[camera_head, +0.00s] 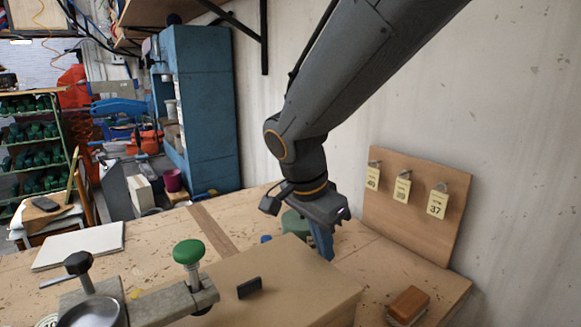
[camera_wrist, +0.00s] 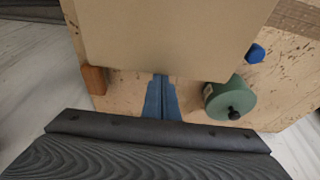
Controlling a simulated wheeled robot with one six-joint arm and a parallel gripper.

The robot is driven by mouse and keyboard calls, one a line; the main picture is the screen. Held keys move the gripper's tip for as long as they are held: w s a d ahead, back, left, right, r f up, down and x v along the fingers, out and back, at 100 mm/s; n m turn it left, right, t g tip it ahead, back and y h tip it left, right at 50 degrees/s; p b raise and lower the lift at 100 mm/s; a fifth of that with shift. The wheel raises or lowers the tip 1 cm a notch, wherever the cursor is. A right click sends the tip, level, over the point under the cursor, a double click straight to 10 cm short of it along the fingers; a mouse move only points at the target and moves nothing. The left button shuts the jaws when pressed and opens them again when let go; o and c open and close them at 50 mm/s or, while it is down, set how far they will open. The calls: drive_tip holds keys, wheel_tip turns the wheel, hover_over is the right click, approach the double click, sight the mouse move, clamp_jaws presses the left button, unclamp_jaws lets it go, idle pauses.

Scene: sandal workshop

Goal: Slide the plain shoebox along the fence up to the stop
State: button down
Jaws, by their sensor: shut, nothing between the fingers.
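The plain tan shoebox (camera_head: 300,285) lies on the wooden bench in the lower middle of the head view. It fills the upper middle of the wrist view (camera_wrist: 170,35). My gripper (camera_head: 322,252) points down beside the box's far side, its blue fingers together and empty. In the wrist view the fingertips (camera_wrist: 162,78) are at the box's near edge; I cannot tell whether they touch it. A grey metal bar (camera_head: 160,304) with a green knob (camera_head: 188,252) lies left of the box. I cannot tell which part is the fence or the stop.
A green cylinder (camera_wrist: 232,100) and a small blue object (camera_wrist: 256,53) stand right of the fingers in the wrist view. A brown block (camera_head: 408,304) lies near the bench's right edge. A board with number tags (camera_head: 402,190) leans against the wall.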

drive_tip(key=shift+w+d+r, duration=0.1)
drive_tip(key=shift+w+d, duration=0.25)
drive_tip(key=shift+d, duration=0.15)
wheel_tip(320, 180, up, 8)
drive_tip(key=p, duration=0.6)
idle(0.4)
